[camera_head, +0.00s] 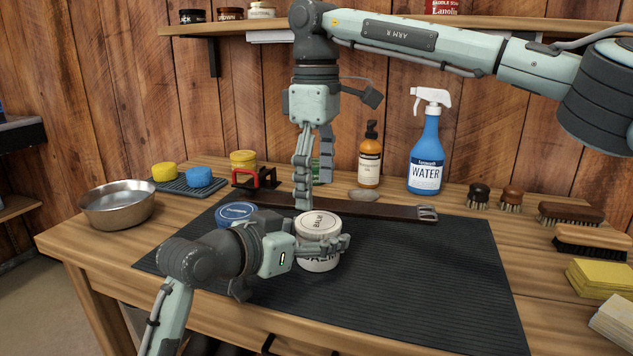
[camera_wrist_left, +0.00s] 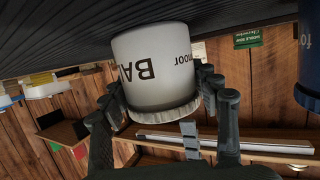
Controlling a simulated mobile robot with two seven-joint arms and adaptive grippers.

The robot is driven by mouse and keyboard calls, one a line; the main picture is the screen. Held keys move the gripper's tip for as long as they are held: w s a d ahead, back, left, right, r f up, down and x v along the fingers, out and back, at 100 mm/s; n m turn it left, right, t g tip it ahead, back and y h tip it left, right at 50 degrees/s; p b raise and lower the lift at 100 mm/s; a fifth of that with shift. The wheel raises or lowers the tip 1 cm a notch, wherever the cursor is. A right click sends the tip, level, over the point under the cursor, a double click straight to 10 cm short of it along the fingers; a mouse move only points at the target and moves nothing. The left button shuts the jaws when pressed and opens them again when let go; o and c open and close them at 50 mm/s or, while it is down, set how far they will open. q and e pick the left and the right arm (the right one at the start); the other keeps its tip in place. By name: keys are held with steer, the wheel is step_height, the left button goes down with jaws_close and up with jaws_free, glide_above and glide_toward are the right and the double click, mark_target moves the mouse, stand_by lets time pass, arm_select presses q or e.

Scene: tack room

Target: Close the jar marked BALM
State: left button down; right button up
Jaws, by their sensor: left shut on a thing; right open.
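The white jar marked BALM (camera_head: 318,262) stands upright on the dark mat, with a pale lid (camera_head: 318,223) lettered BALM on its top. In the left wrist view the jar (camera_wrist_left: 152,68) appears upside down, and the lid's ridged edge (camera_wrist_left: 165,128) shows at its mouth. I cannot tell whether the lid is fully tightened. My left gripper (camera_head: 343,243) is shut around the jar's side, with its fingers on both sides of the body. My right gripper (camera_head: 314,188) is open, pointing down just above and behind the lid; I cannot tell whether it touches.
A blue-lidded jar (camera_head: 236,211) is close left of the BALM jar, partly behind my left arm. A leather strap (camera_head: 375,210) lies behind. A spray bottle (camera_head: 426,155), amber bottle (camera_head: 370,160), brushes (camera_head: 570,213) and metal bowl (camera_head: 117,208) stand around. The mat (camera_head: 430,270) is clear at right.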

steer(key=n, duration=0.4)
steer(key=shift+r, duration=0.1)
steer(key=n, duration=0.5)
steer(key=shift+r, duration=0.15)
steer(key=n, duration=0.7)
steer(key=shift+r+n, duration=0.25)
steer(key=shift+n, duration=0.15)
steer(key=n, duration=0.7)
steer(key=shift+r, duration=0.2)
steer(key=n, duration=0.8)
steer(key=shift+r, duration=0.25)
steer(key=n, duration=0.7)
steer(key=shift+d+r, duration=0.1)
steer(key=shift+r, duration=0.1)
steer(key=n, duration=0.5)
steer(key=shift+r+n, duration=0.15)
steer(key=shift+n, duration=0.15)
steer(key=n, duration=0.7)
steer(key=shift+r, duration=0.25)
steer(key=n, duration=0.7)
steer(key=shift+d+r, duration=0.1)
steer(key=shift+r, duration=0.05)
